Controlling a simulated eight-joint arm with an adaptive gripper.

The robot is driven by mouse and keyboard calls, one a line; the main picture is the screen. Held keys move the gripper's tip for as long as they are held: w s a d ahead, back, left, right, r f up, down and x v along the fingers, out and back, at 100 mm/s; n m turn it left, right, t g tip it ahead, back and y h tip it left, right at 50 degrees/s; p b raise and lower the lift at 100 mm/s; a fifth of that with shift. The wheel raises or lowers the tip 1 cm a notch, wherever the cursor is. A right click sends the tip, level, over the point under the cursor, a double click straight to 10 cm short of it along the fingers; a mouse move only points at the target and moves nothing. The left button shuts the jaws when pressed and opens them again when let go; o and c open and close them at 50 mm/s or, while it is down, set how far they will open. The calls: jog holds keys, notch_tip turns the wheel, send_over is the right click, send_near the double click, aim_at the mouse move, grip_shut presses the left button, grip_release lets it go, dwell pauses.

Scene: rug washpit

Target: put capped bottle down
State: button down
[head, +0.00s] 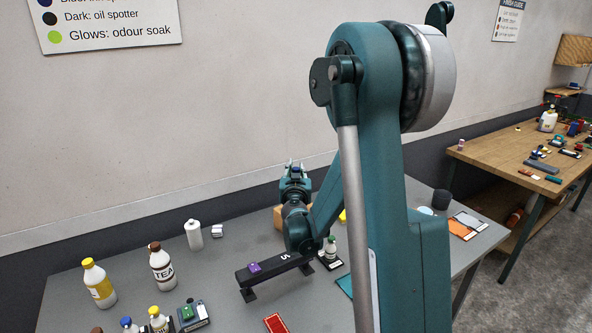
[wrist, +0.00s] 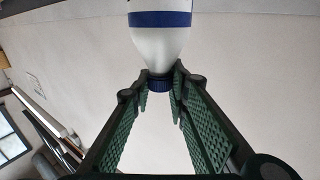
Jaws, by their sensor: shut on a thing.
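The capped bottle (wrist: 163,42) is white with a dark blue band and a dark blue cap (wrist: 159,83). In the wrist view my gripper (wrist: 160,88) is shut on it at the cap end, with the green ribbed pads on both sides of the cap. The bottle's body extends beyond the fingertips and its far end is cut off by the frame's top edge. In the head view my gripper (head: 295,170) is at the back of the grey table, above its surface. There the bottle is too small and hidden to make out clearly.
The grey table (head: 215,275) holds a yellow-labelled bottle (head: 98,283), a TEA bottle (head: 162,267), a white bottle (head: 194,235) and a black raised bar (head: 275,268) with a purple block. A tan box (head: 278,217) stands behind my arm. A wooden table (head: 500,150) is at right.

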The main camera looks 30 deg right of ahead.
jog(key=c, duration=2.2)
grip_release()
jog(key=shift+c, duration=0.2)
jog(key=shift+r, duration=0.15)
jog(key=p+v, duration=0.1)
jog(key=v, duration=1.1)
